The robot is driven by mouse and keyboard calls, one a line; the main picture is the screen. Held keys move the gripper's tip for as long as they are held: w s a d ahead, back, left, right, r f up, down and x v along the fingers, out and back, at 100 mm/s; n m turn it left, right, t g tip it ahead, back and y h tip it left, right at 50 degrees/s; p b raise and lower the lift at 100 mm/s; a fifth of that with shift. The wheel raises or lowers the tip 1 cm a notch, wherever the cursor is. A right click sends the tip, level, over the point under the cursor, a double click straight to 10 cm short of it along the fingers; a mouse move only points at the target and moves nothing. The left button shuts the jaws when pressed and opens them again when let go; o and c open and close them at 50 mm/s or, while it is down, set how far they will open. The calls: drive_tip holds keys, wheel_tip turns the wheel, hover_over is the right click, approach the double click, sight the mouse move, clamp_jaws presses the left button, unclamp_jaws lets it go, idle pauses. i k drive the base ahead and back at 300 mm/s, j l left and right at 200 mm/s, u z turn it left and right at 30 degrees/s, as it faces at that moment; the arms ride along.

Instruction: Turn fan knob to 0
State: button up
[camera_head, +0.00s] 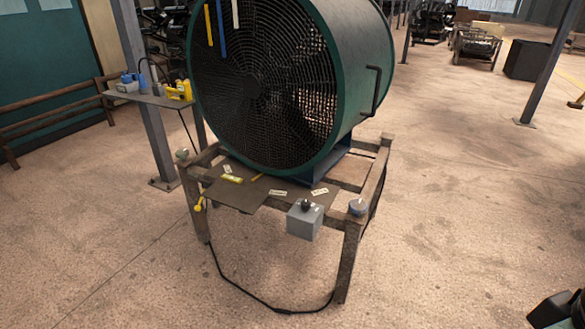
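A large green drum fan (338,75) with a dark round grille stands on a metal frame table. A grey control box (303,225) is at the front edge of the table, with a small black knob (305,204) on its top. The knob's setting and any numbers around it are too small to read. A black part that looks like my gripper (556,309) shows at the bottom right corner, cut off by the picture edge. It is well away from the box and knob, and I cannot tell whether it is open.
The frame table (347,262) has posts at its corners, with a round grey item (357,207) right of the box. A black cable (262,300) hangs to the floor. A side shelf (150,97) holds blue and yellow items.

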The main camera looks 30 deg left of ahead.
sight(305, 205)
drive_tip(key=i+j+u, duration=0.2)
drive_tip(key=j, duration=0.25)
drive_tip(key=i+j+u, duration=0.2)
drive_tip(key=j, duration=0.2)
drive_tip(key=i+j+u, duration=0.2)
drive_tip(key=j, duration=0.2)
